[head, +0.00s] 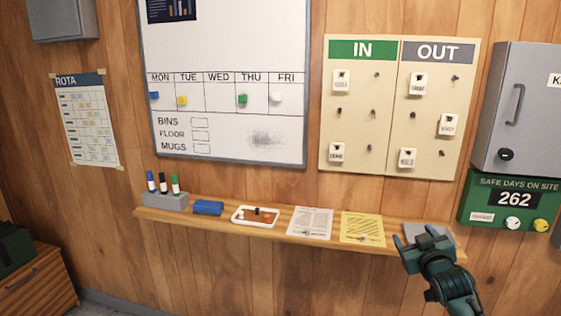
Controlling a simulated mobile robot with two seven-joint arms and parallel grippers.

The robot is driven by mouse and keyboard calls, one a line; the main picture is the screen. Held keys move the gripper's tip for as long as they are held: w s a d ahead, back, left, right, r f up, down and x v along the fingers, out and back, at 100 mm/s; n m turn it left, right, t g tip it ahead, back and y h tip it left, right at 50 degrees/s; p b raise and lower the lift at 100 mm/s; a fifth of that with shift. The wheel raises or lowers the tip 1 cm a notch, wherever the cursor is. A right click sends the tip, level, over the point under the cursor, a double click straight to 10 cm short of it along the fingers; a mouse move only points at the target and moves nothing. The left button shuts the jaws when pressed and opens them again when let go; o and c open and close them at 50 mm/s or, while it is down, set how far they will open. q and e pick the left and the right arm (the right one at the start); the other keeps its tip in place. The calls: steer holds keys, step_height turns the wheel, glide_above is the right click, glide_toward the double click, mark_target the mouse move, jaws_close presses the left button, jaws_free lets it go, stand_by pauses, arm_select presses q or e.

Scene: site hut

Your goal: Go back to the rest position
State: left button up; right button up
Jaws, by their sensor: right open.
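My right gripper (412,243) comes in from the lower right, at the right end of the wooden shelf (275,232). Its two dark fingers are spread apart, with nothing seen between them. A flat grey item (430,231) lies on the shelf just behind the gripper and is partly hidden by it. I cannot tell whether the fingers touch it. My left gripper is not in view.
Above are a whiteboard (225,50), an IN/OUT board (385,140) and a grey cabinet (535,120).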

steer(key=s+a+f+n+g+y, duration=0.1)
steer(key=s+a+f+g, duration=0.1)
steer(key=s+a+f, duration=0.55)
steer(key=s+a+f+g+y, duration=0.15)
steer(key=s+a+f, duration=0.25)
steer(key=s+f, duration=0.6)
steer(key=s+a+f+g+y, duration=0.1)
steer(key=s+a, duration=0.3)
steer(key=s, duration=0.6)
steer(key=s+a+f+m+g+y, duration=0.1)
steer(key=s+a+f, duration=0.2)
steer(key=s, duration=0.7)
steer(key=shift+a+f, duration=0.3)
steer(key=shift+a, duration=0.05)
